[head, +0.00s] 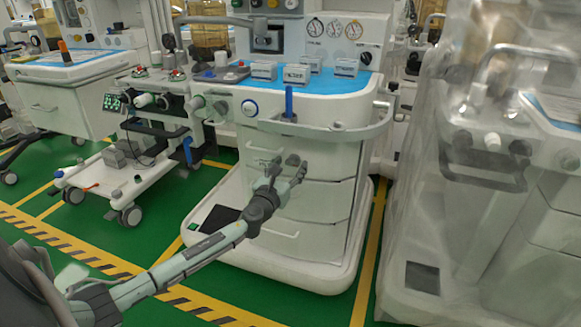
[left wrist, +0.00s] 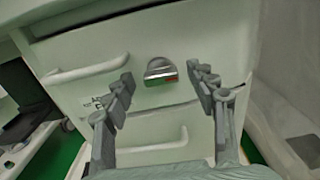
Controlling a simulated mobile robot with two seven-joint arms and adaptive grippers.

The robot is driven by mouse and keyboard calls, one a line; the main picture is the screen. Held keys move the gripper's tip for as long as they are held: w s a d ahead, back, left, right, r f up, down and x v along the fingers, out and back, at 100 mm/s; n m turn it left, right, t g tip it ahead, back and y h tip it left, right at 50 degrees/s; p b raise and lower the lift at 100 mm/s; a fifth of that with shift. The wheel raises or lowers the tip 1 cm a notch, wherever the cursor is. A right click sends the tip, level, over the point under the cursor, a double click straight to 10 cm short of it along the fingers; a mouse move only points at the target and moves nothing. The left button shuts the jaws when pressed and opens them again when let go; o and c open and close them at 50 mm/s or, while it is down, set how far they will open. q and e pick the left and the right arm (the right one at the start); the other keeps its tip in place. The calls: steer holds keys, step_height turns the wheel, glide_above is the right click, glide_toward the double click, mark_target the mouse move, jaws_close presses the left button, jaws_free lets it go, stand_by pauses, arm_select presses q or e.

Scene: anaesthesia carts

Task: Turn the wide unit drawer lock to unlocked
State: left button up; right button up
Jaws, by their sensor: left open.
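The fingers are spread to either side of the lock, and no contact shows. In the head view my left gripper (head: 286,172) is in front of the upper drawer, largely covering the lock area. My right gripper is not in view.
Drawer handles (left wrist: 85,70) lie left of and below the lock (left wrist: 150,146). A curved rail (head: 335,133) runs above the drawers. A plastic-covered cart (head: 480,200) stands close on the right, and another cart (head: 125,185) on the left. Green floor (head: 150,235) lies between.

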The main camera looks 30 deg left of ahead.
arm_select(q)
steer(key=shift+w, duration=0.3)
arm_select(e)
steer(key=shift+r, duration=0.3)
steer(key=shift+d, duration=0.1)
arm_select(q)
steer(key=c, duration=1.2)
steer(key=shift+o, duration=0.2)
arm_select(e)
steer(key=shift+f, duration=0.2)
